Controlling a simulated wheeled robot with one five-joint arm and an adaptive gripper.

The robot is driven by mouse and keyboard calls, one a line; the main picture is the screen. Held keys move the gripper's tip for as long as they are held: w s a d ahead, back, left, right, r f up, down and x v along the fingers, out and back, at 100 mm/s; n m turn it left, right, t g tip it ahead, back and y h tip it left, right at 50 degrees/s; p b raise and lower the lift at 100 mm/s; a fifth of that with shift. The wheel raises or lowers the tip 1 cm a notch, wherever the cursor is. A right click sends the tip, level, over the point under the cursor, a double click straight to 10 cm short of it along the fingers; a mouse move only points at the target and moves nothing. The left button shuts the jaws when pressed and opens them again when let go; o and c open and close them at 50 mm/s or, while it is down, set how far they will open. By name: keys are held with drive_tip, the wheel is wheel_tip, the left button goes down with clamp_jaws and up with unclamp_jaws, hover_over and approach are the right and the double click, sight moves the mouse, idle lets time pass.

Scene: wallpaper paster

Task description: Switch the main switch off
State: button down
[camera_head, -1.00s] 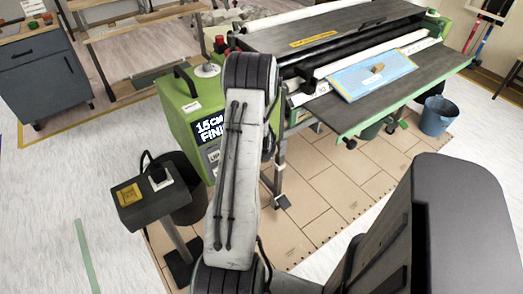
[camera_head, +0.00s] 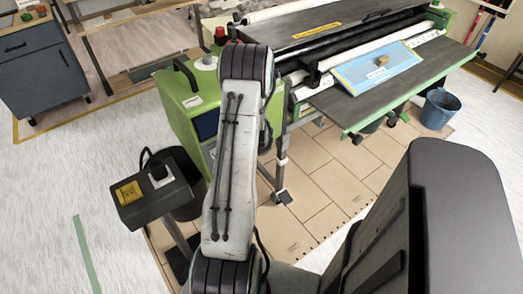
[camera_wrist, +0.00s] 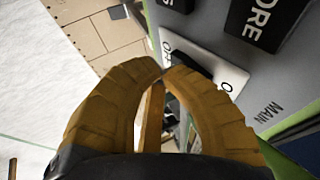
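The main switch shows in the wrist view as a white plate (camera_wrist: 232,76) with a dark toggle (camera_wrist: 190,63), beside the label MAIN. "OFF" is lettered at the plate's left end; lettering at the other end is partly covered. My gripper (camera_wrist: 165,71) has orange-brown fingers whose tips meet at the toggle, overlapping it in the picture. I cannot tell whether they touch or pinch it. In the head view, the green control box (camera_head: 196,97) stands behind my arm, and its display (camera_head: 207,124) is dark. My arm hides the gripper and switch there.
The pasting machine's table (camera_head: 345,105) extends right of the control box, bearing a blue sheet (camera_head: 377,68). A grey pedestal box (camera_head: 152,194) stands at lower left, near a dark bin (camera_head: 190,205). A blue bucket (camera_head: 440,108) stands at right. Open floor lies at left.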

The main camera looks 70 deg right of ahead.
drive_tip(key=shift+r, duration=0.2)
drive_tip(key=shift+r+p, duration=0.35)
drive_tip(key=shift+r, duration=0.25)
idle(0.4)
